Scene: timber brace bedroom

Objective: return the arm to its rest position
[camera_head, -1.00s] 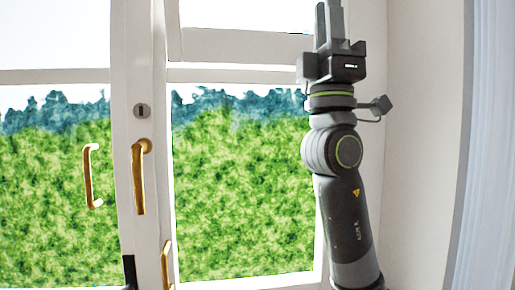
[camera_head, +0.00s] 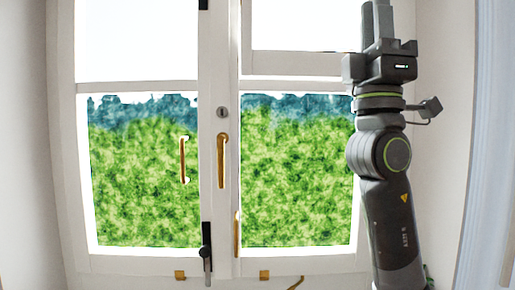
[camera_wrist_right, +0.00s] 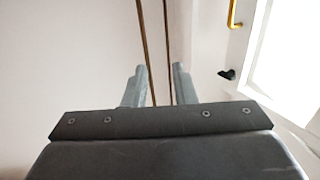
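My right arm (camera_head: 393,215) stands raised at the right of the head view, close to upright, in front of the window's right frame and the wall. Its gripper (camera_head: 377,22) points up at the top edge, where the fingertips run near or out of the picture. In the right wrist view the two fingers (camera_wrist_right: 158,85) stand apart with nothing held between them. A pale wall and two thin brown strips show behind that gap. My left gripper is not in view.
A white-framed window (camera_head: 215,265) with green foliage outside fills the middle. It has a brass handle (camera_head: 222,160), another brass handle (camera_head: 184,160) to its left, and a black bolt (camera_head: 206,252) low down. A pale curtain (camera_head: 492,150) hangs at the far right, near my arm.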

